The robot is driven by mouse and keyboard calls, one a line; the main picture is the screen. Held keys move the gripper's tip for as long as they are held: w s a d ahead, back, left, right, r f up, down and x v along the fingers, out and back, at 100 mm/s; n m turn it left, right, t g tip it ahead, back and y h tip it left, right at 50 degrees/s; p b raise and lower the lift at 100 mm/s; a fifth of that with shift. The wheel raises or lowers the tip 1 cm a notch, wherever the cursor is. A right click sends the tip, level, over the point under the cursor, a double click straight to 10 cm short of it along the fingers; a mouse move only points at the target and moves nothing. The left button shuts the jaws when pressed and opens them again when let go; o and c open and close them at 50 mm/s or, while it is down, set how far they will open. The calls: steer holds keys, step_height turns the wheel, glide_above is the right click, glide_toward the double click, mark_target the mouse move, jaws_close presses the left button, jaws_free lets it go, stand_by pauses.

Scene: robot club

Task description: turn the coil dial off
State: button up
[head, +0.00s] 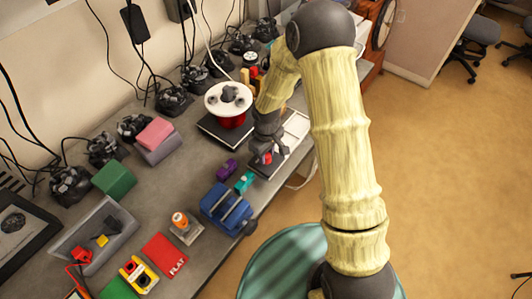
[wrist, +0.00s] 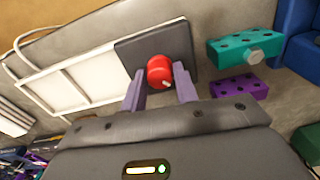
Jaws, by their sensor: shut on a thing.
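The coil dial (wrist: 160,72) is a red round knob with a pale mark, on a dark square panel (wrist: 184,46) at the end of a white-framed board (wrist: 70,88). My gripper (wrist: 160,80) has its two purple fingers on either side of the dial, shut on it. In the head view my gripper (head: 266,150) is at the near end of the white board (head: 292,133), with a bit of the red dial (head: 267,158) showing beneath it. The arm hides part of the board there. I cannot tell the dial's setting from its mark.
A teal block with a bolt (wrist: 242,48) and a purple block (wrist: 238,89) lie close by on the bench. A blue vise (head: 228,208) stands nearer the front edge. A red and white spool (head: 229,103) stands behind on a dark base.

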mark_target(267, 155)
steer(key=shift+w+n, duration=0.1)
steer(key=shift+n, duration=0.4)
steer(key=o, duration=1)
steer(key=shift+c, duration=0.2)
steer(key=shift+r, duration=0.1)
step_height(267, 155, up, 17)
steer(key=b, duration=0.2)
steer(key=shift+r, duration=0.15)
steer(key=s+d+m+t, duration=0.2)
steer(key=s+d+m, duration=0.8)
steer(key=s+d, duration=0.2)
steer(key=shift+s+d+f+m+t, duration=0.3)
steer(key=shift+s+d, duration=0.1)
steer(key=shift+d, duration=0.45)
